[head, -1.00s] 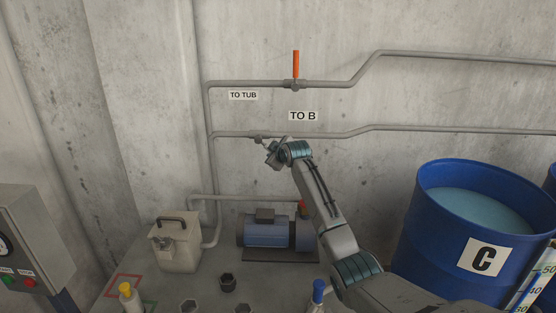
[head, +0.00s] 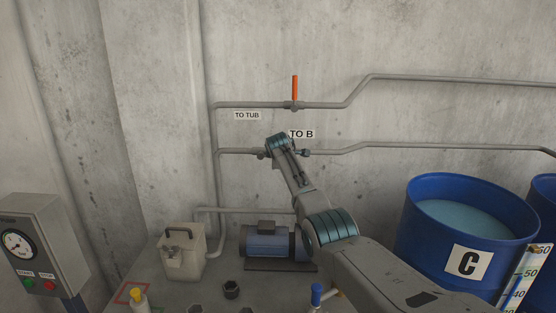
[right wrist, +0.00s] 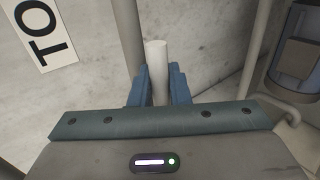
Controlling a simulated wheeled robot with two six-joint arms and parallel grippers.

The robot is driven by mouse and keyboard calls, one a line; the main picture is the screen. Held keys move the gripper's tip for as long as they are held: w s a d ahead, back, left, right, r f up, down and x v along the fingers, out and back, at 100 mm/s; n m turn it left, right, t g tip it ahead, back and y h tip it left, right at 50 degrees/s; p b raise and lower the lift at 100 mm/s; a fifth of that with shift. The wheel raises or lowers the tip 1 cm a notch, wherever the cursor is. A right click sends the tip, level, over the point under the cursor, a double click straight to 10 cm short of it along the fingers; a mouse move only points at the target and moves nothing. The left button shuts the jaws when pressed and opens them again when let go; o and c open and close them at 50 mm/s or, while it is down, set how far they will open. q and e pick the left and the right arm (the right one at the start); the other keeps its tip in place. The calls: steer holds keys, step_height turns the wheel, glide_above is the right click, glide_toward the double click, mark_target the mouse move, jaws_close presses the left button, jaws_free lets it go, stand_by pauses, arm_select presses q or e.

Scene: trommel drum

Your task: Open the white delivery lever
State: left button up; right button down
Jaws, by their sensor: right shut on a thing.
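The white delivery lever (right wrist: 157,55) shows in the right wrist view as a pale rod standing between the two blue fingers of my right gripper (right wrist: 159,84). The fingers are shut on it, one on each side. In that view the rod looks roughly parallel to the grey pipe (right wrist: 128,35) beside it. In the head view my right wrist covers the lever and most of the gripper, at the lower wall pipe (head: 350,149) below the "TO B" label (head: 302,134). My left gripper is in neither view.
An orange lever (head: 295,87) stands upright on the upper pipe (head: 325,105). Below are a blue pump (head: 268,242), a beige canister (head: 182,254) and blue drum C (head: 425,235). A control box (head: 45,240) with a gauge stands at the left.

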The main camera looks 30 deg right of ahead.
steer(key=shift+r, duration=0.15)
stand_by(0.3)
steer(key=c, duration=1.4)
jaws_free()
steer(key=shift+c, duration=0.2)
steer(key=b+v, duration=0.3)
steer(key=v, duration=0.7)
steer(key=shift+s+a+r+b, duration=0.15)
steer(key=shift+s+a+b, duration=0.1)
steer(key=shift+b, duration=0.1)
